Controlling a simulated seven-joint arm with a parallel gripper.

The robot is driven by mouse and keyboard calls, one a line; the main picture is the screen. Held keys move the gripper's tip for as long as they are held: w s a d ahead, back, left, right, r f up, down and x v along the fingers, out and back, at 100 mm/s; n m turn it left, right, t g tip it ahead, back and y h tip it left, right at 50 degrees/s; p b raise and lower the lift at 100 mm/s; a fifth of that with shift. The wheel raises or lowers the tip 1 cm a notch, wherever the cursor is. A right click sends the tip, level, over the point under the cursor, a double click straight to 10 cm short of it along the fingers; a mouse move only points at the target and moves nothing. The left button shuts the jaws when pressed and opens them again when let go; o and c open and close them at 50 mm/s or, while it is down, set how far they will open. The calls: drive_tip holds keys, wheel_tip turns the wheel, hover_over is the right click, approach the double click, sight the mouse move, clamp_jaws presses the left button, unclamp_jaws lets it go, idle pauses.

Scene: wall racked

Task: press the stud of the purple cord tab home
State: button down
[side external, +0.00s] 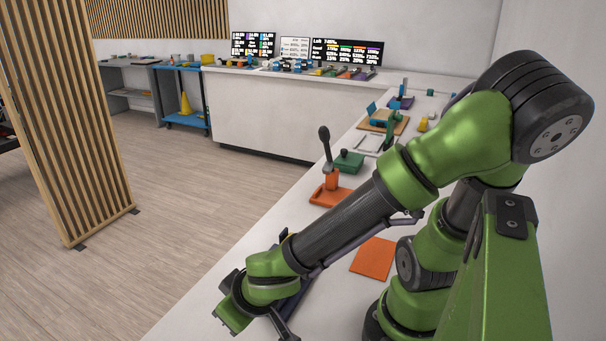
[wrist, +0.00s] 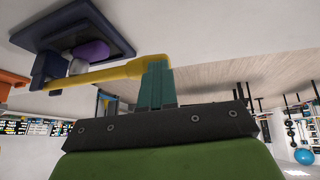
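In the wrist view, the purple tab (wrist: 90,52) lies on a dark blue fixture (wrist: 118,22) with a raised flat base. A yellow arm (wrist: 115,73) runs past the purple tab, from an upright dark blue block to my fingertips. My gripper's teal fingers (wrist: 155,68) are together, with their tips at the yellow arm's rounded end; I cannot tell if they touch it. A pale rounded piece shows between the purple tab and the yellow arm; whether it is the stud is unclear. In the side view, my arm largely hides the fixture.
The white bench carries an orange flat plate (side external: 373,258), an orange stand with a black-knobbed lever (side external: 328,190) and a green block (side external: 348,161). More fixtures stand farther back. An orange object (wrist: 10,84) shows at the wrist view's left edge. A slatted screen (side external: 75,125) stands on the floor.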

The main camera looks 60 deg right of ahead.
drive_tip(key=v, duration=1.6)
